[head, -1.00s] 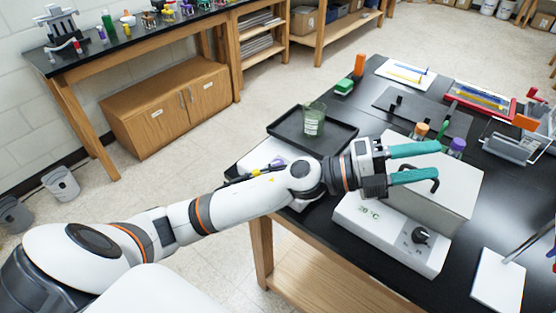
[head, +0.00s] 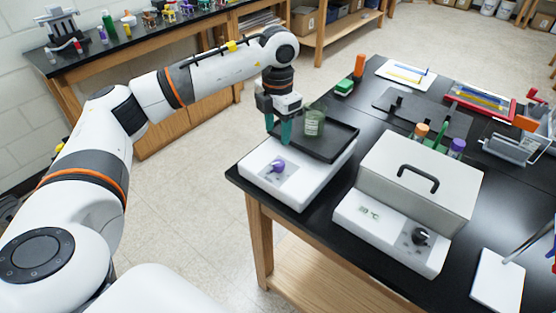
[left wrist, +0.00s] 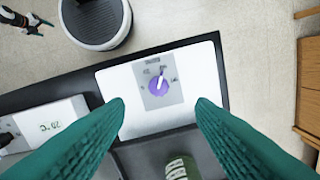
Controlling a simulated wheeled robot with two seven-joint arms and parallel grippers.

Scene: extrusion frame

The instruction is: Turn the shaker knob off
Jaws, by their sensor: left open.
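The shaker (head: 300,185) is a white box with a black tray (head: 335,143) on top, at the table's near left corner. Its purple knob (head: 277,166) sits on a grey front panel; it also shows in the left wrist view (left wrist: 157,86), with a white pointer mark, between and beyond my fingers. The panel's labels are too small to read. A green-filled beaker (head: 313,121) stands on the tray. My left gripper (head: 279,132) points down above the tray's left edge, behind the knob, open and empty. In the left wrist view its teal fingers (left wrist: 160,108) are spread wide.
A white water bath (head: 420,185) with a handled lid, a black knob and a temperature display stands right of the shaker. The floor left of the table is clear.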

